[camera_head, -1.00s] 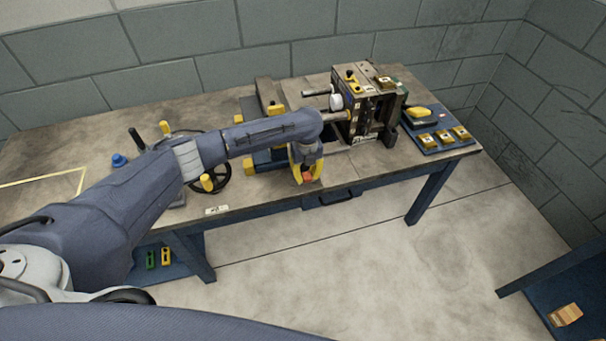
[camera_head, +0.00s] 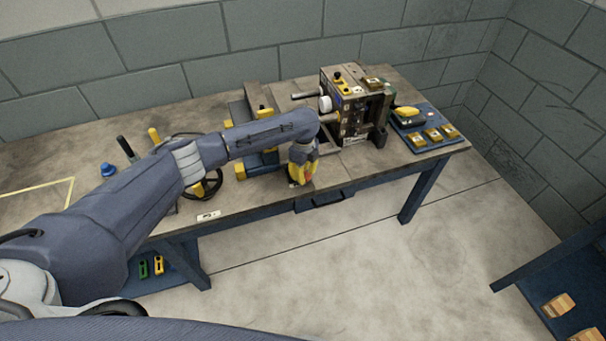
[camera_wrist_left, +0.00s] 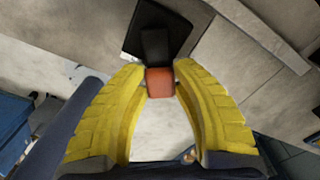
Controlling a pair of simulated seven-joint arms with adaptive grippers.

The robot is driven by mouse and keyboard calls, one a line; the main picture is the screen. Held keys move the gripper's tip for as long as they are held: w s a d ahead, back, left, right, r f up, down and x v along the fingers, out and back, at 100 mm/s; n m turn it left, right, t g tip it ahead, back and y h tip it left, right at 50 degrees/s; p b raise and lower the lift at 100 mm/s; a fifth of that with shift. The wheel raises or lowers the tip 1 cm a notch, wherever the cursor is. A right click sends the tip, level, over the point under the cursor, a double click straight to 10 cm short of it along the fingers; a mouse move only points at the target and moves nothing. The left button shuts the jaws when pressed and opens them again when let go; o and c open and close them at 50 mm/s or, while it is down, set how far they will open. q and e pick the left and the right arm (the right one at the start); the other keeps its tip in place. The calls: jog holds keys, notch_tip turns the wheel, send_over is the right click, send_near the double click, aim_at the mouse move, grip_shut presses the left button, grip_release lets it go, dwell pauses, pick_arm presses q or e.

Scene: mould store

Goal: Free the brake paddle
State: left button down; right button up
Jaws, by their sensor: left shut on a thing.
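My left gripper (camera_head: 302,174) is at the front edge of the bench, in front of the grey machine (camera_head: 352,105). Its yellow fingers are shut on a red-orange block (camera_wrist_left: 160,84), which sits between the fingertips in the left wrist view. The block is at the end of a dark arm on a black plate (camera_wrist_left: 174,22); I take this to be the brake paddle. In the head view the paddle is mostly hidden by the gripper. My right gripper is not in view.
A handwheel (camera_head: 213,186) and levers stand on the bench (camera_head: 85,160) behind my left arm. A blue tray (camera_head: 413,143) with yellow-topped pieces lies at the right end. The floor in front is clear.

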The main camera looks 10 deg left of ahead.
pick_arm(q)
jog(key=shift+f, duration=0.1)
dwell(0.3)
jog(key=c, duration=1)
grip_release()
jog(key=shift+c, duration=0.2)
notch_tip(320, 180, up, 12)
